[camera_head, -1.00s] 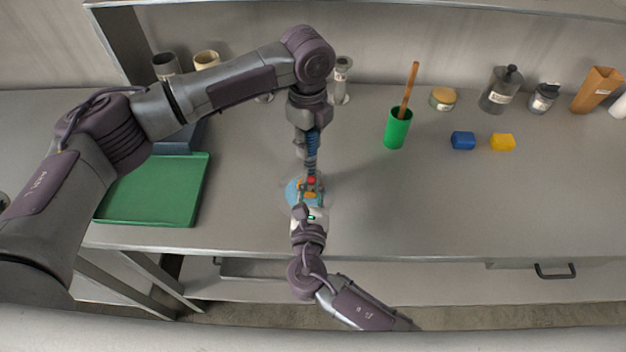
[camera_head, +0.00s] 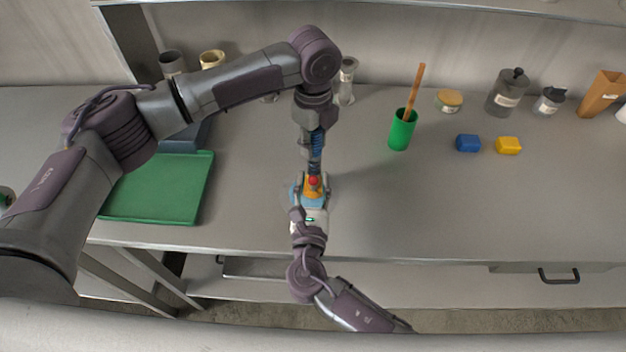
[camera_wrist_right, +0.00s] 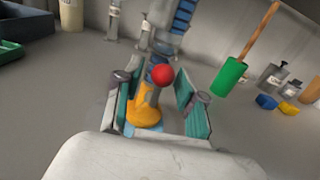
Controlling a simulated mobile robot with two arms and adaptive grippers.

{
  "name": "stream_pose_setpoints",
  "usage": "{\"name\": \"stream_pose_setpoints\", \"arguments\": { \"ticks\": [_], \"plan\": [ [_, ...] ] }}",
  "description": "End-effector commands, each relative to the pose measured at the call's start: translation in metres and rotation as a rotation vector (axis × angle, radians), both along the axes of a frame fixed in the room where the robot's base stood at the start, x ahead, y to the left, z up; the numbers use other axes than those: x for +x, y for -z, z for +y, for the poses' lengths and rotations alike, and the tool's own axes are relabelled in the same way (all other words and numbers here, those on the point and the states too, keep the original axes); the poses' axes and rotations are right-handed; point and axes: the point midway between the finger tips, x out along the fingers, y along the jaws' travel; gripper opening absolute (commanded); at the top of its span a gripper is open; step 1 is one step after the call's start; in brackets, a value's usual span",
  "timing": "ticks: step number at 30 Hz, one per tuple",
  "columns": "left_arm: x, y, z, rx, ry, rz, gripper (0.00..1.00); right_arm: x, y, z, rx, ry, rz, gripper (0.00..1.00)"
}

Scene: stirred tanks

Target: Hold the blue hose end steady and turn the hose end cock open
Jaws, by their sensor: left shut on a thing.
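The hose end cock, an orange body (camera_head: 313,190) with a red ball knob (camera_head: 313,181), stands near the front of the bench. In the right wrist view its orange body (camera_wrist_right: 146,108) and red knob (camera_wrist_right: 162,75) show between my right fingers. My right gripper (camera_wrist_right: 160,103) is open around it, with a clear gap beside the right finger. My left gripper (camera_head: 314,167) comes down from behind and is shut, apparently on the blue hose end; the grip itself is hard to make out. Ridged blue (camera_head: 317,143) shows above it. A light blue surface (camera_wrist_right: 150,128) lies below the cock.
A green tray (camera_head: 160,188) lies to the left. A green cup with a wooden stick (camera_head: 402,132), a blue block (camera_head: 468,143) and a yellow block (camera_head: 508,145) stand to the right. Jars line the back. The front right of the bench is clear.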

Motion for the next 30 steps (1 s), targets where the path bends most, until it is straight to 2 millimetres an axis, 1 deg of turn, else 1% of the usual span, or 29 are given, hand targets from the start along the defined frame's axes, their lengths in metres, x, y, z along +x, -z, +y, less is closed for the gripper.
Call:
{"name": "stream_pose_setpoints", "arguments": {
  "ticks": [5, 12, 15, 18, 21, 30],
  "plan": [
    [0.000, 0.000, 0.000, -0.001, 0.000, -0.001, 0.00, -0.030, 0.002, 0.000, 0.000, 0.000, 0.005, 0.40],
    [0.000, 0.000, 0.000, -0.001, 0.000, -0.001, 0.00, -0.081, 0.002, 0.000, 0.000, -0.002, 0.004, 0.40],
    [0.000, 0.000, 0.000, -0.001, 0.000, -0.001, 0.00, -0.097, 0.001, 0.000, -0.002, 0.000, 0.003, 0.40],
    [0.000, 0.000, 0.000, -0.001, 0.000, -0.001, 0.00, -0.108, 0.001, 0.000, -0.001, -0.001, 0.003, 0.40],
    [0.000, 0.000, 0.000, -0.001, 0.000, -0.001, 0.00, -0.114, 0.001, 0.000, -0.001, 0.000, 0.001, 0.40],
    [0.000, 0.000, 0.000, -0.001, 0.000, -0.001, 0.00, -0.116, 0.000, 0.000, -0.001, 0.000, 0.000, 0.40]
  ]
}}
